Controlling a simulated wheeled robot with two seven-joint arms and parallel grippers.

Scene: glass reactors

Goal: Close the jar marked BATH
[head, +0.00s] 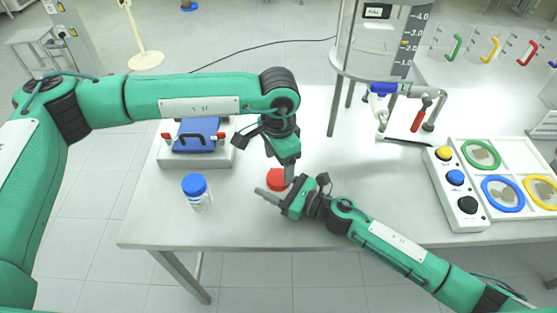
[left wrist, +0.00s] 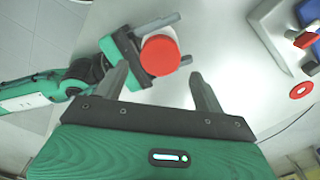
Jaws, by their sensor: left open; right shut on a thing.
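A jar with a round red top (head: 277,179) stands on the table's middle. It also shows in the left wrist view (left wrist: 160,55), with a pale side just visible. My right gripper (head: 276,190) is shut around it, one finger on either side (left wrist: 170,45). My left gripper (head: 288,170) is just above and beside the red top, pointing down. Its fingers (left wrist: 158,85) are open and empty in the left wrist view. Another jar (head: 198,194) with a blue lid stands to the left, lid on. I cannot read the word BATH on either jar.
A white device (head: 165,158) with a blue middle and red-ended handle stands behind the blue-lidded jar. A small red ring shape (left wrist: 302,90) shows near it. A button panel (head: 457,190), a tray of coloured rings (head: 518,160) and a reactor stand (head: 375,65) lie to the right.

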